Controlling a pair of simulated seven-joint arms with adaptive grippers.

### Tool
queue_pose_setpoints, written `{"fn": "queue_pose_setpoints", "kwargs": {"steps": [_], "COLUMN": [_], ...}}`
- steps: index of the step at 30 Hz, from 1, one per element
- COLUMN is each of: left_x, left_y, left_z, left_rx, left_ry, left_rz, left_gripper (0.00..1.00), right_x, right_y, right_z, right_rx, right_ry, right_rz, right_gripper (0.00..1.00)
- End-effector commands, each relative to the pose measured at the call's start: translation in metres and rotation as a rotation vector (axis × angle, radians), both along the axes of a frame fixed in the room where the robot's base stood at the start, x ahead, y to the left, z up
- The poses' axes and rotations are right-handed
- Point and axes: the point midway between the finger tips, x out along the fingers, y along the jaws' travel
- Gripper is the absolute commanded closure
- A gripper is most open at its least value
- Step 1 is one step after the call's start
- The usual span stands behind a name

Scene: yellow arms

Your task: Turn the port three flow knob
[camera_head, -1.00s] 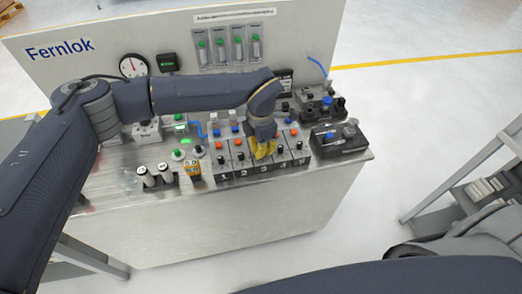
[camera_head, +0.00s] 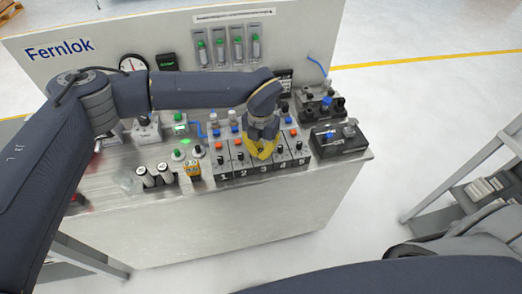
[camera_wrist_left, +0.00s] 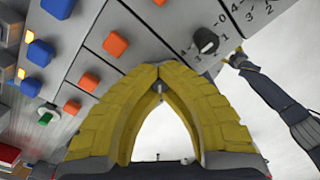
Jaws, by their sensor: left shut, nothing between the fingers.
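The port panel (camera_head: 228,174) carries numbered modules with orange and blue buttons and black knobs. The label 3 (camera_head: 263,168) shows on the front edge, just below my left gripper (camera_head: 264,157). This gripper has yellow fingers, is shut and empty, and covers the upper part of port three. The port three flow knob is hidden behind it in the head view. In the left wrist view my fingertips (camera_wrist_left: 158,68) meet. A black knob (camera_wrist_left: 205,40) with a numbered dial stands to their right, apart from them; I cannot tell which port it belongs to.
Black knobs of neighbouring ports (camera_head: 281,150) stand close on both sides. Left of the panel are a yellow device (camera_head: 193,170) and white cylinders (camera_head: 166,173). The bench's front strip (camera_head: 150,208) is clear.

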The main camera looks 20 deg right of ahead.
Motion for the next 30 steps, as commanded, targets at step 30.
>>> {"fn": "queue_pose_setpoints", "kwargs": {"steps": [30], "left_x": [-0.0020], "left_y": [0.0014], "left_z": [-0.0014], "left_rx": [0.005], "left_ry": [0.006], "left_rz": [0.117], "left_gripper": [0.79], "right_x": [0.0002], "right_y": [0.0001], "right_z": [0.0000], "right_rx": [0.000], "right_ry": [0.000], "right_rz": [0.000], "right_gripper": [0.00]}}
